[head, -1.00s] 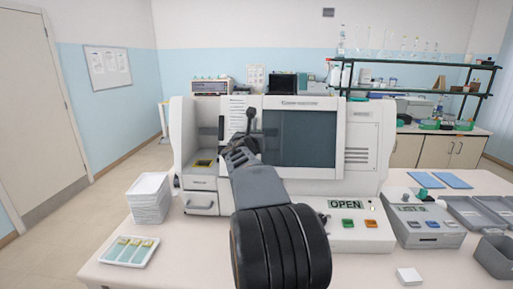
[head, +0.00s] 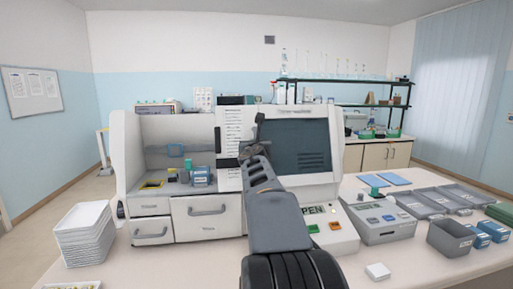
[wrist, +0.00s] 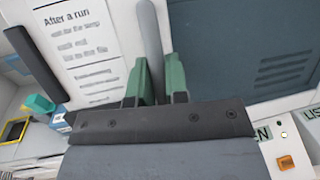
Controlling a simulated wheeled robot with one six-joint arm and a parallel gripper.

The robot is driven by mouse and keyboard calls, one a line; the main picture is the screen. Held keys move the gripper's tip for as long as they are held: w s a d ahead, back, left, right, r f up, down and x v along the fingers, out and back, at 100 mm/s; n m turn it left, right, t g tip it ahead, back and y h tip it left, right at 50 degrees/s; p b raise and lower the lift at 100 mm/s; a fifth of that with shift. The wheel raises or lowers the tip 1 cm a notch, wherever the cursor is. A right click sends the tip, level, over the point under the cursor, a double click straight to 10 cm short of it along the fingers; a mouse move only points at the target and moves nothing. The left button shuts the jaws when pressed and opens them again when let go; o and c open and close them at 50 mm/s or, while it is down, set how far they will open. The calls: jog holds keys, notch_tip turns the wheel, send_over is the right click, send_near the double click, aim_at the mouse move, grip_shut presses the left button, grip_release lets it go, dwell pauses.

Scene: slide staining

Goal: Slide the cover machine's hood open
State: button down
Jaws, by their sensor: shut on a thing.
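The cover machine (head: 125,165) stands on the bench, white, with its left bay uncovered. Its hood (head: 305,135), with a dark window and a white text panel, sits over the right part. In the wrist view the hood's upright grey handle (wrist: 151,40) runs between the two green fingertips of my gripper (wrist: 157,82), which is shut on it. In the head view my gripper (head: 252,150) is at the hood's left part, and my arm hides some of the machine's lower front.
In the open bay are a blue-labelled box (head: 201,176) and small bottles, above drawers with handles. A stack of white trays (head: 85,238) stands at left. A grey control box (head: 382,222) and grey trays (head: 455,200) lie at right.

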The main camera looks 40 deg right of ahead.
jog(key=shift+f, duration=0.1)
jog(key=c, duration=1.1)
grip_release()
jog(key=shift+c, duration=0.2)
jog(key=p+v, duration=0.1)
jog(key=v, duration=1.3)
jog(key=shift+w, duration=0.1)
